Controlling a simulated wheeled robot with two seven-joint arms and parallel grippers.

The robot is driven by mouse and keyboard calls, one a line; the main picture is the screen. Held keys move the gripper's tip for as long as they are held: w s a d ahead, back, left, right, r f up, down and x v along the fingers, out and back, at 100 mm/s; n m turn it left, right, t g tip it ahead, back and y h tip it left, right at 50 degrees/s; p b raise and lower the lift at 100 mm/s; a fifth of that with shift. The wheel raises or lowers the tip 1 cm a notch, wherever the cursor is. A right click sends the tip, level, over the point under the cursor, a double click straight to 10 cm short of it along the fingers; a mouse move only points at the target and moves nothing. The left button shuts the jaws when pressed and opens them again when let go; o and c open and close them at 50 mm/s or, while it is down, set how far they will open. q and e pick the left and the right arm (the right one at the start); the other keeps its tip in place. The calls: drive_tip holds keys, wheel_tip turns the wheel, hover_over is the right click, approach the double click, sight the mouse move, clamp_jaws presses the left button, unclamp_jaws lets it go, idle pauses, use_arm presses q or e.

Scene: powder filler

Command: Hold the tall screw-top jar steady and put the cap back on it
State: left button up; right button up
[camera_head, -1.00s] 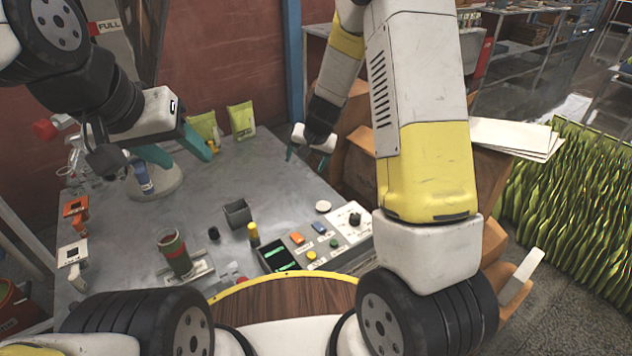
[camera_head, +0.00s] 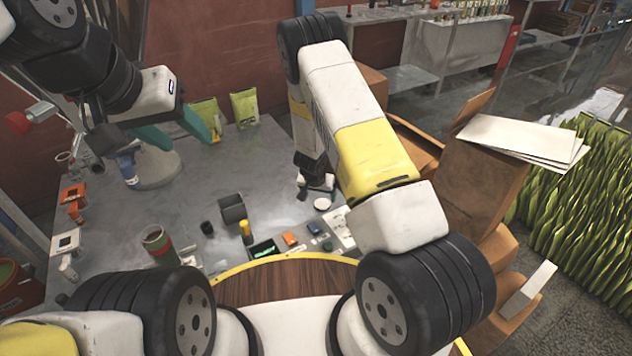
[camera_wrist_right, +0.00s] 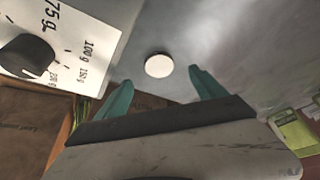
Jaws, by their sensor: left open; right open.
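The tall jar (camera_head: 157,243), with a dark open-looking top and red and green bands, stands upright at the front left of the grey table, its lower part hidden behind my left arm. A white round disc, apparently the cap (camera_head: 322,204), lies flat on the table right of centre. My right gripper (camera_head: 316,193) is open and empty just behind it. In the right wrist view the cap (camera_wrist_right: 159,66) shows between and beyond the two teal fingers (camera_wrist_right: 160,78), untouched. My left gripper (camera_head: 192,144) is open and empty above the back left of the table, away from the jar.
A control panel with a scale dial (camera_wrist_right: 28,55) lies close to the cap. A yellow-topped bottle (camera_head: 246,230), a dark grey cup (camera_head: 232,208) and a small black piece (camera_head: 207,228) stand mid-table. Green pouches (camera_head: 245,108) stand at the back. Cardboard boxes (camera_head: 480,185) are right.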

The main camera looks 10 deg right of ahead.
sight(322, 203)
drive_tip(key=shift+f, duration=0.1)
drive_tip(key=shift+x, duration=1.2)
drive_tip(key=shift+w+d+x, duration=0.1)
drive_tip(key=shift+w+x, duration=0.05)
drive_tip(key=shift+x, duration=1.15)
drive_tip(key=shift+w+d+x, duration=0.1)
drive_tip(key=shift+x, duration=1.2)
drive_tip(key=c, duration=1.4)
wheel_tip(322, 203, up, 10)
